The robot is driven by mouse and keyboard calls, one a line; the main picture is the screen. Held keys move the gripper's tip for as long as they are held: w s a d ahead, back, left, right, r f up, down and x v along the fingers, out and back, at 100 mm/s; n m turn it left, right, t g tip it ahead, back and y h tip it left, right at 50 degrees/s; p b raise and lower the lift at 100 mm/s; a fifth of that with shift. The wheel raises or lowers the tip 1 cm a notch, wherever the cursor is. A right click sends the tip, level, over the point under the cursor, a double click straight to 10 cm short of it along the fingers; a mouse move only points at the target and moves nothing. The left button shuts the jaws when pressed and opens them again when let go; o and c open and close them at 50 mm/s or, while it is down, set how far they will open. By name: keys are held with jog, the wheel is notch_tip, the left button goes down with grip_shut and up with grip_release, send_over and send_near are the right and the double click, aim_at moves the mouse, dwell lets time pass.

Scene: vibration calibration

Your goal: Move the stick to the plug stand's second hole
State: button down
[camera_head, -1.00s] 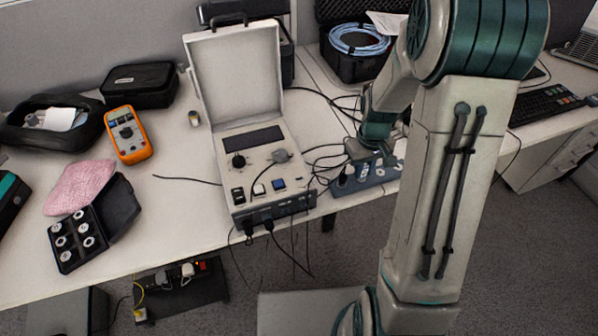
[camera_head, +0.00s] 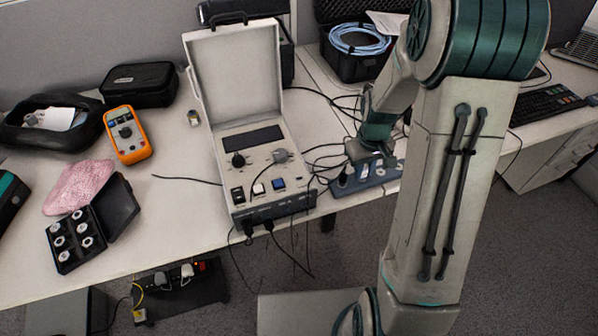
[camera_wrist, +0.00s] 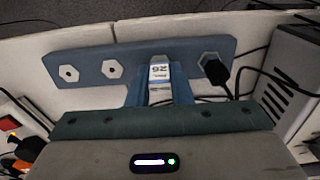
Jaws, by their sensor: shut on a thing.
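The plug stand is a blue bar (camera_wrist: 90,71) with a row of holes across the upper wrist view. Two holes on its left are empty, with pale hexagonal rims. A black plug (camera_wrist: 213,70) with a cable sits at its right end. My gripper (camera_wrist: 160,92) is shut on the stick (camera_wrist: 160,73), which has a white and blue label. The stick is over the stand between the empty holes and the black plug; I cannot tell whether its tip is in a hole. In the head view the stand (camera_head: 384,174) is at the table's front edge, partly hidden by my arm.
A grey instrument case (camera_head: 262,160) with its lid up stands left of the stand, with black cables between them. An orange multimeter (camera_head: 127,134) and a black box of round parts (camera_head: 76,240) lie further left. A case with blue cable (camera_head: 358,40) is behind.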

jog(key=shift+f, duration=0.1)
dwell(0.7)
jog(key=c, duration=1.2)
grip_release()
jog(key=shift+r+p, duration=1.8)
jog(key=shift+r, duration=0.75)
